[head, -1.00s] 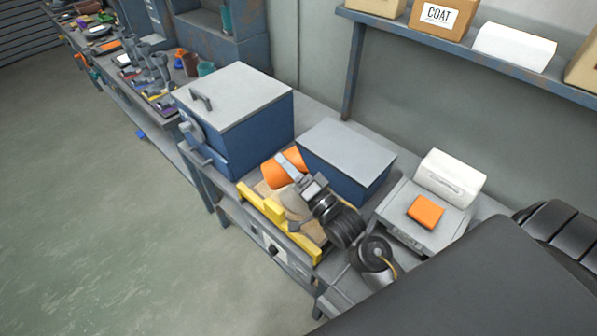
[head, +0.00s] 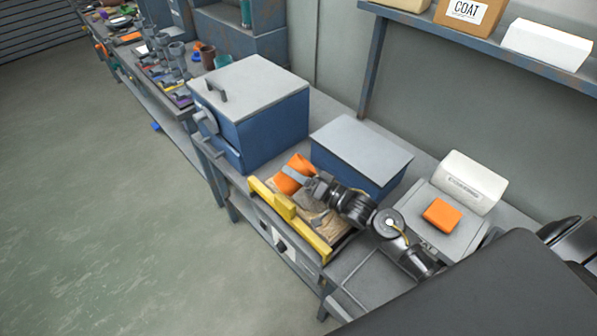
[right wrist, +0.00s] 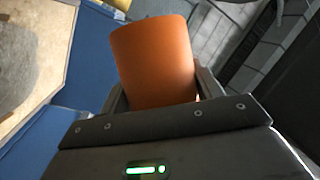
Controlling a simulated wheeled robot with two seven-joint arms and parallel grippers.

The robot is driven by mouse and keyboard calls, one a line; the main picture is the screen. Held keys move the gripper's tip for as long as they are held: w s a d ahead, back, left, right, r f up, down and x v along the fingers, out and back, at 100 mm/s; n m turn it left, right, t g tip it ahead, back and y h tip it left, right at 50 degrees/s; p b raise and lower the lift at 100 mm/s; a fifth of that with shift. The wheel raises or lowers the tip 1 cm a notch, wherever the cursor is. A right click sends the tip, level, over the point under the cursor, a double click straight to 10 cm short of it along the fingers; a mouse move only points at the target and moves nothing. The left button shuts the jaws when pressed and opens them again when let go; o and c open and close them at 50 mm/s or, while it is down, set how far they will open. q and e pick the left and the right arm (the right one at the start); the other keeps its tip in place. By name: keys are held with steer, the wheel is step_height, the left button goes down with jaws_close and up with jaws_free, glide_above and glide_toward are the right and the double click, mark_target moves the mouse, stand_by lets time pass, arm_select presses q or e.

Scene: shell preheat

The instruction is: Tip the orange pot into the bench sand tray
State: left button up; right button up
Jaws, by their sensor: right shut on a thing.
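The orange pot (head: 294,176) is tilted over the back left part of the bench sand tray in the head view. The tray has a yellow front rim (head: 318,242) and tan, sand-coloured contents. My right gripper (head: 297,174) is shut on the pot, its fingers on either side. In the right wrist view the pot (right wrist: 155,58) fills the space between the fingers (right wrist: 160,88). The pot's mouth and inside are hidden, and I cannot tell whether anything falls from it. My left gripper is not in view.
A large blue box with a grey lid (head: 250,84) stands left of the tray. A lower blue box (head: 360,155) stands behind it. A grey device with an orange block (head: 442,214) and a white roll-like case (head: 474,182) are at the right.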

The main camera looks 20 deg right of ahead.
steer(key=n+g+h+b, duration=0.1)
steer(key=n, duration=0.3)
steer(key=shift+d+g, duration=0.1)
steer(key=shift+g, duration=0.3)
steer(key=n+p, duration=0.1)
steer(key=p, duration=0.1)
steer(key=r+n+h+p, duration=0.1)
steer(key=p, duration=0.1)
steer(key=shift+d+n+g, duration=0.3)
steer(key=shift+d+g, duration=0.1)
steer(key=shift+d+n+h+p, duration=0.25)
steer(key=shift+n+h+p, duration=0.5)
steer(key=shift+p, duration=0.25)
steer(key=shift+f+g, duration=0.2)
steer(key=shift+g, duration=0.1)
